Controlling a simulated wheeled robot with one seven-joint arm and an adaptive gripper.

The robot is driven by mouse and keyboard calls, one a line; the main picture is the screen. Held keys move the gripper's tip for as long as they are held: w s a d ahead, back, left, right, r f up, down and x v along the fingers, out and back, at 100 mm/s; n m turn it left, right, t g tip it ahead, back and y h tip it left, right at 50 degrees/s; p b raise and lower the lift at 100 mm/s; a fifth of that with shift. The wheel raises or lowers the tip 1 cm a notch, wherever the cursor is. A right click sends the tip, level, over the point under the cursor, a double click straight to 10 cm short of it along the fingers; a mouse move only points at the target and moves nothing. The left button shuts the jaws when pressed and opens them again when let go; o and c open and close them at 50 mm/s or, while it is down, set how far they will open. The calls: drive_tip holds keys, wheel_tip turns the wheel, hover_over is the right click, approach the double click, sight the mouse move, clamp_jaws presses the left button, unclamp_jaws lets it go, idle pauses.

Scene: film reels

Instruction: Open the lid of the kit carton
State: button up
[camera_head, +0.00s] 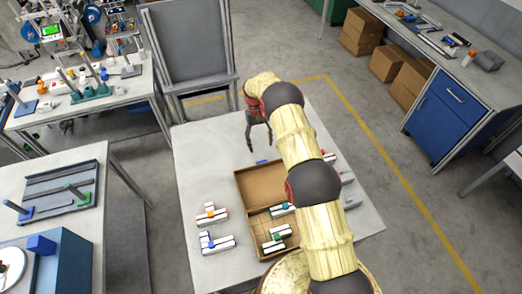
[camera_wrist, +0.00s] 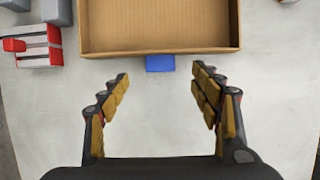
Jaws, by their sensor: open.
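The kit carton (camera_head: 249,226) is a brown box on the pale table, with several parts in its divided near half. Its lid (camera_head: 257,184) is swung back on the far side, with its hollow inner face showing; it looks about flat. The lid also fills the top of the wrist view (camera_wrist: 160,28). A blue tab (camera_wrist: 160,63) sticks out from the middle of the lid's outer edge. My gripper (camera_wrist: 160,76) is open and empty, its fingers apart on either side of the tab, short of the lid edge. In the head view it hangs just beyond the tab.
Parts with orange (camera_head: 210,212) and blue (camera_head: 212,243) pieces lie left of the carton. A red and white part (camera_wrist: 40,46) lies beside the lid in the wrist view. The table's far left is clear.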

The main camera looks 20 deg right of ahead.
drive_tip(key=v, duration=0.7)
drive_tip(key=shift+r, duration=0.15)
